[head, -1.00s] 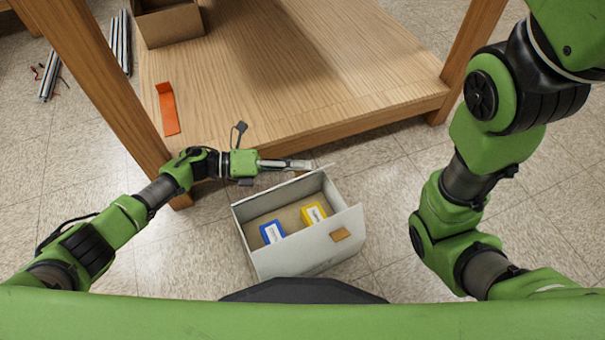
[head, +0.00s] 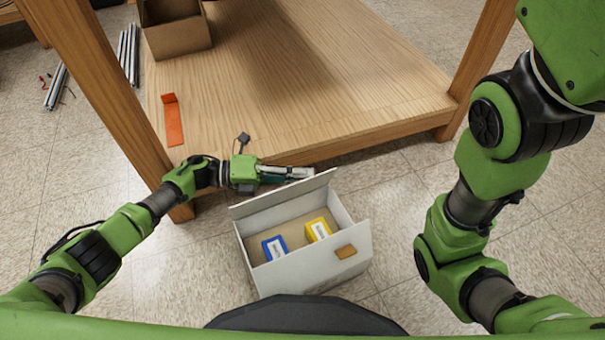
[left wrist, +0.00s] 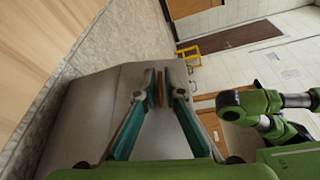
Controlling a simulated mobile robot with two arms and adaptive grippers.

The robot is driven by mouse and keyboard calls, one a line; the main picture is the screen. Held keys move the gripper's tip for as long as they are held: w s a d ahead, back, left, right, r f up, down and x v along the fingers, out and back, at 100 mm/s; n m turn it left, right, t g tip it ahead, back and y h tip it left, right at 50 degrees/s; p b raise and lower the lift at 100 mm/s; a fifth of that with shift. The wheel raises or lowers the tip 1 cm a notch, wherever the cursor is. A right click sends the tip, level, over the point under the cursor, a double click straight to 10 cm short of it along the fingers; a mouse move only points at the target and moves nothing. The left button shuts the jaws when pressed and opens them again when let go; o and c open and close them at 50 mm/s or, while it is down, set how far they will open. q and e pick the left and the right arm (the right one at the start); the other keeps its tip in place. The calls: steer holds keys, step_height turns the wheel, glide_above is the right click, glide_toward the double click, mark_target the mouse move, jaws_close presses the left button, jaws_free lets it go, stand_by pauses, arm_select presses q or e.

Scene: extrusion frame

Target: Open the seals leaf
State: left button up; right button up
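A pale grey box (head: 300,272) stands on the floor in front of the wooden bench. Its far leaf (head: 285,194) stands up at a slant along the far edge. My left gripper (head: 308,173) is just behind that leaf, on the bench side. In the left wrist view its two teal fingers (left wrist: 163,76) are apart, with a broad grey surface (left wrist: 95,105) behind them; I cannot tell whether they touch it. A small brown patch shows between the tips. My right gripper is out of view; only its arm shows.
Inside the box are a blue packet (head: 274,247) and a yellow packet (head: 318,229). The bench shelf (head: 300,90) is close behind my left gripper, with an orange bracket (head: 173,122) and a cardboard box (head: 177,33) on it. Floor right of the box is clear.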

arm_select(q)
steer(key=shift+o, duration=0.3)
steer(key=shift+r, duration=0.15)
step_height(320, 180, up, 10)
steer(key=shift+f, duration=0.1)
stand_by(0.3)
stand_by(0.4)
